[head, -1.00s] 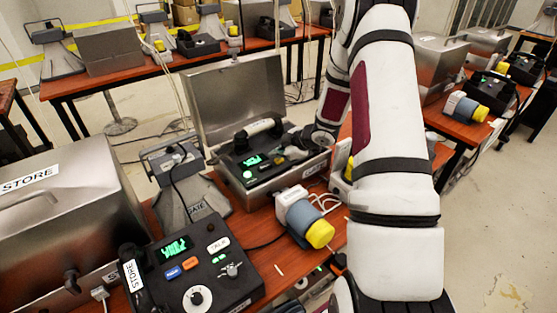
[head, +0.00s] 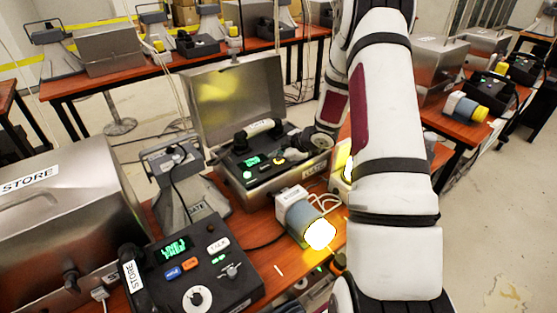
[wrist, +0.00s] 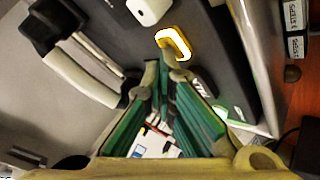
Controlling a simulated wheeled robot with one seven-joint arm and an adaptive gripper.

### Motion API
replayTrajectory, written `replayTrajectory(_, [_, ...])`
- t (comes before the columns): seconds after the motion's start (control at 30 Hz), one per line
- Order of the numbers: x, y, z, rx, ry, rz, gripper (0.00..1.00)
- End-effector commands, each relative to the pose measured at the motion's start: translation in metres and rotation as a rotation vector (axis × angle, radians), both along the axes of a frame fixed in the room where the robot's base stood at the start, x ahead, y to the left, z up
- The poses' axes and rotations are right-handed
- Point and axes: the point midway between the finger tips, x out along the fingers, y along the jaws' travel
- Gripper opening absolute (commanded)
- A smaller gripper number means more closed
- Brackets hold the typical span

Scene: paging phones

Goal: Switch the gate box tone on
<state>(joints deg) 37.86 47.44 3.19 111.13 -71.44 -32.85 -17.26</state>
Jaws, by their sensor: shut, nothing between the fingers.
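The open metal box (head: 285,178) in the middle of the near table holds a dark phone panel with a green display (head: 252,161) and a handset (head: 258,128). A horn speaker (head: 190,205) marked GATE stands just left of it. My gripper (head: 284,153) reaches over the panel from the right. In the wrist view, its green fingers (wrist: 163,64) are shut and empty, with their tips at or very near a glowing yellow-rimmed control (wrist: 173,42); contact is unclear. The pale handset (wrist: 82,78) lies to the left. The fingers hide part of the panel.
A blue beacon (head: 299,219) with a glowing cap (head: 320,235) stands before the open box. The STORE phone (head: 195,270) and a closed STORE box (head: 60,215) are at near left. The lid (head: 230,100) stands up behind the panel.

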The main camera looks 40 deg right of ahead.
Motion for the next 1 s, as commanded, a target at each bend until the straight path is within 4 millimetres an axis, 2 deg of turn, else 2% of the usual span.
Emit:
replayTrajectory(0.47, [0.000,0.000,0.008,-0.001,0.000,0.001,0.00])
replayTrajectory(1.0, [-0.002,0.000,0.055,-0.001,-0.001,0.000,0.00])
